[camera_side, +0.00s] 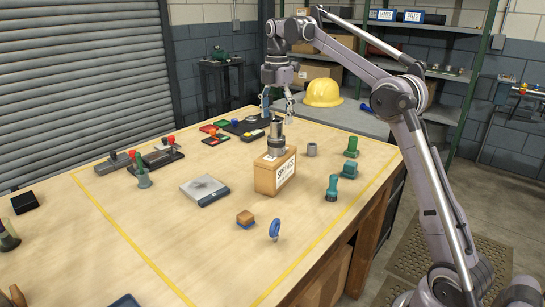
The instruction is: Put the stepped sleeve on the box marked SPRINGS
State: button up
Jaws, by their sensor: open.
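A tan box marked SPRINGS (266,181) stands near the middle of the wooden table, its label facing front right. A grey metal stepped sleeve (277,143) stands upright on top of the box, wide at the bottom and narrower above. My gripper (278,105) is open, pointing down, with its fingertips just above or behind the sleeve's top in this view. Nothing shows between the fingers. I cannot tell the exact gap between the fingers and the sleeve.
Teal and green parts (332,188) and a small grey cup (311,149) stand right of the box. A grey block (205,190) lies to its left. Toggle clamps (162,155) stand at the back left.

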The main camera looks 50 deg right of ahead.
jog(key=s+a+m+t, duration=0.4)
jog(key=s+a+m, duration=0.5)
jog(key=s+a, duration=0.15)
jog(key=s+a+f+m+t, duration=0.1)
jog(key=s+a+f+m, duration=0.2)
jog(key=s+f, duration=0.3)
jog(key=s+a+f+m+t, duration=0.2)
jog(key=s+a+f+m, duration=0.2)
jog(key=s+f+m, duration=0.2)
jog(key=shift+s+a+f, duration=0.15)
jog(key=shift+s+f, duration=0.25)
jog(key=shift+f, duration=0.5)
